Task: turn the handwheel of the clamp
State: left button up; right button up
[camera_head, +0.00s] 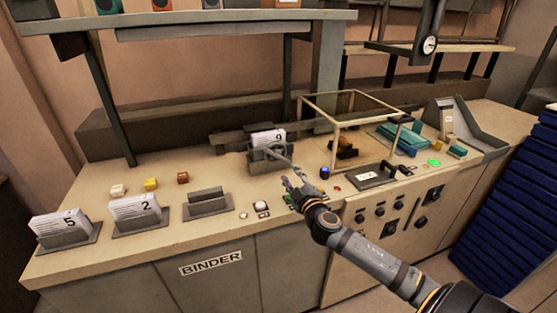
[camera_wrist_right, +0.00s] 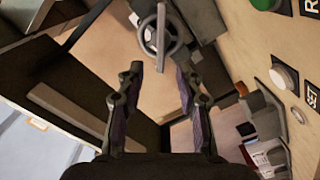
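The clamp (camera_head: 257,161) is a dark grey device on the beige bench, with a white block of sheets marked 9 (camera_head: 266,138) in it. In the right wrist view the handwheel (camera_wrist_right: 178,46) is a grey ring with a bar across it, just beyond my fingertips. My right gripper (camera_head: 294,180) is close in front of the clamp, to its lower right. In the right wrist view its two fingers (camera_wrist_right: 158,76) are spread with nothing between them, and the wheel appears apart from them. My left gripper is not in view.
Holders with stacks marked 5 (camera_head: 60,226) and 2 (camera_head: 134,208) and an empty holder (camera_head: 207,203) stand at left. A glass-sided frame (camera_head: 333,125) stands right of the clamp. Buttons and a dark handled plate (camera_head: 372,178) lie near my right arm. A shelf (camera_head: 190,20) overhangs behind.

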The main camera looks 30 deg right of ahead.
aim_at(278, 158)
jog(key=p+x, duration=0.4)
jog(key=x, duration=0.5)
jog(key=shift+r, duration=0.1)
jog(key=shift+w, duration=0.65)
grip_shut()
